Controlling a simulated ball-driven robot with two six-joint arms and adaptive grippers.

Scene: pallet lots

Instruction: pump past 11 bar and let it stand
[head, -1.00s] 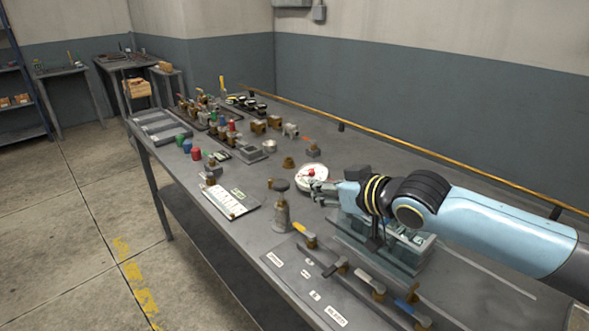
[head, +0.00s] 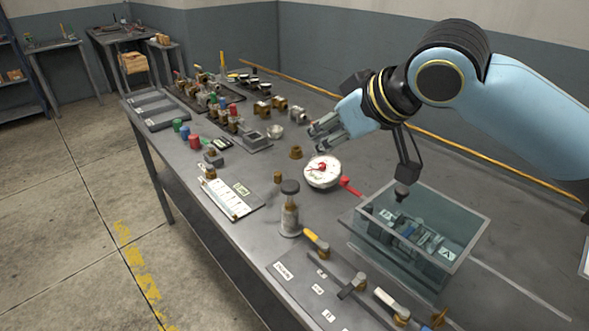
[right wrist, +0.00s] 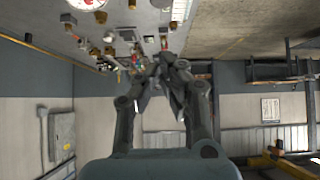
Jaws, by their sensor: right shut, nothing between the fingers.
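A round white gauge (head: 323,172) with red on its face lies on the grey bench; its reading is too small to tell. A red lever (head: 350,186) shows beside it. A grey cylinder with a black round top, perhaps the pump (head: 289,212), stands upright near the gauge. My right gripper (head: 318,133) is shut and empty, raised above the bench beyond the gauge. Its fingers also show in the right wrist view (right wrist: 164,68), with part of the gauge (right wrist: 86,3) at the top edge. My left gripper is out of view.
A clear-walled box (head: 452,262) with a device inside stands at the right. Valves with yellow (head: 317,242) and white (head: 391,304) handles line the front. A white chart (head: 228,197) lies left of the cylinder. Several small fittings (head: 262,109) stand farther back.

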